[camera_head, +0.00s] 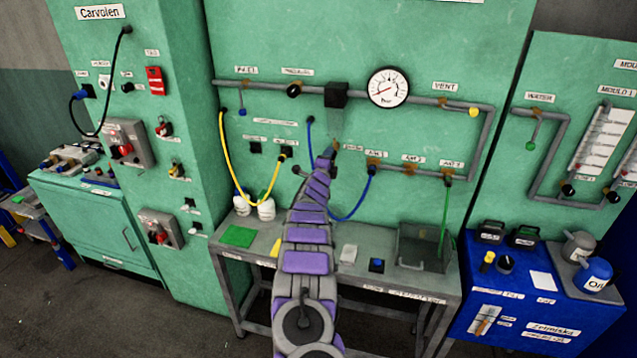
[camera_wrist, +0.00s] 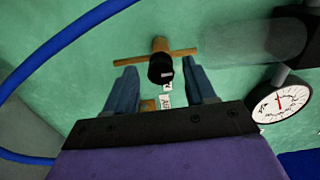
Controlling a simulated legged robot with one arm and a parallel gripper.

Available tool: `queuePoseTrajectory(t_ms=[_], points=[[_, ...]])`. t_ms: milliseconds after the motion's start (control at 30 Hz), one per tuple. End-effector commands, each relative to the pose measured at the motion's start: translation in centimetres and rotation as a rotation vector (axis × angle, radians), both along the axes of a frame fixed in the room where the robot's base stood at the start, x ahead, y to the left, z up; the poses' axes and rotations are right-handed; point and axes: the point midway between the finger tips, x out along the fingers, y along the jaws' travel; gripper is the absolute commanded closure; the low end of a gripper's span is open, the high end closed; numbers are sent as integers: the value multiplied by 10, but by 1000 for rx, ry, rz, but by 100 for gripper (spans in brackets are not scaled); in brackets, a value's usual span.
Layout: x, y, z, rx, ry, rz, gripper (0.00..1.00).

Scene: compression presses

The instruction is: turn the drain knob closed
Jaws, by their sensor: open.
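A black round knob (camera_wrist: 160,69) sits on a copper-coloured crossbar (camera_wrist: 184,54) against the green panel in the wrist view. It appears between and just beyond the tips of my gripper (camera_wrist: 160,80). The two bluish fingers are apart, with nothing held between them; I cannot tell whether either touches the knob. Small labels (camera_wrist: 166,101) show below the knob, too tilted to read surely. In the head view my gripper (camera_head: 333,149) is at the panel, beside a label (camera_head: 353,148) that seems to read DRAIN. The knob there is hidden by my gripper.
A blue hose (camera_wrist: 62,45) curves along the left of the wrist view. A pressure gauge (camera_wrist: 281,104) is at its right. In the head view, a grey pipe (camera_head: 425,102) with valves runs across the panel. A yellow hose (camera_head: 223,150) hangs left of my arm, above the bench (camera_head: 385,278).

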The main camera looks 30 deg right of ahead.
Motion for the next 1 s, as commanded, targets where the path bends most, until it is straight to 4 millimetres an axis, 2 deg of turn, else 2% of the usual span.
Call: queuePoseTrajectory(t_ms=[133, 333, 1000], points=[[-8, 16, -2, 8, -3, 8, 45], [-22, 26, -2, 7, -1, 1, 45], [-63, 78, -4, 8, 2, 7, 45]])
